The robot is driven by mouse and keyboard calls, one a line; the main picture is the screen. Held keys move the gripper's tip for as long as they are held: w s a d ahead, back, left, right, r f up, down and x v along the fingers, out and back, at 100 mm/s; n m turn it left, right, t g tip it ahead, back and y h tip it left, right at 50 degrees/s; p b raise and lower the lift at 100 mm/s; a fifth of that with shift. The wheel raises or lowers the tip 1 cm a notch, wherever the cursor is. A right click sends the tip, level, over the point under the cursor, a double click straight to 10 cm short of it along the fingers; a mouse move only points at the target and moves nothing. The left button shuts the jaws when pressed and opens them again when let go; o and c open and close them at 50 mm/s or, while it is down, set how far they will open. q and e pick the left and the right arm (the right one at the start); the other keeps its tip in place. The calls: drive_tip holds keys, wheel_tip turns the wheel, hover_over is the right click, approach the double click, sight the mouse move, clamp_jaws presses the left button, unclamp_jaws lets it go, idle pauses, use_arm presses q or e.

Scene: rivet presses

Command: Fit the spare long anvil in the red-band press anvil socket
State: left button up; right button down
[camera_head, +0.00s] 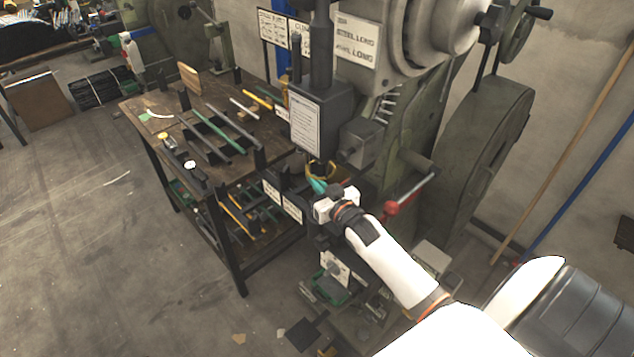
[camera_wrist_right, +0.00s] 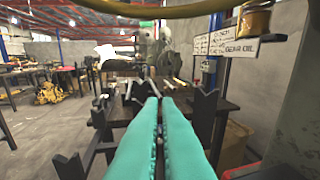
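My right gripper (camera_head: 319,186) is at the press, below its dark front block, with teal fingers pointing toward the bench. In the right wrist view the fingers (camera_wrist_right: 161,100) lie nearly together with a thin dark line between them; I see no part held. Long bars lie on the bench: a green bar (camera_head: 218,132), a grey bar (camera_head: 235,128) and a yellow-tipped bar (camera_head: 258,101). I cannot tell which is the spare long anvil. The press (camera_head: 400,150) is green; no red band or anvil socket shows clearly. The left gripper is not in view.
The wooden bench (camera_head: 150,108) with black V-shaped holders stands left of the press. A red-knobbed lever (camera_head: 391,208) sticks out beside my right arm. A yellow ring (camera_head: 321,168) hangs close above the gripper. Open floor (camera_head: 90,250) lies at the left.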

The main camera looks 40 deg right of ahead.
drive_tip(key=shift+f, duration=0.15)
drive_tip(key=c, duration=1.6)
unclamp_jaws()
drive_tip(key=shift+f, duration=0.1)
drive_tip(key=shift+s+a+r+b, duration=0.15)
drive_tip(key=shift+s+b, duration=0.2)
drive_tip(key=shift+s, duration=1.65)
drive_tip(key=shift+s+a+r+b, duration=0.1)
drive_tip(key=shift+s+b, duration=0.3)
drive_tip(key=shift+s, duration=1.6)
drive_tip(key=shift+s+a+r+b, duration=0.15)
drive_tip(key=shift+s+b, duration=0.2)
drive_tip(key=shift+s, duration=1.65)
drive_tip(key=shift+d, duration=0.1)
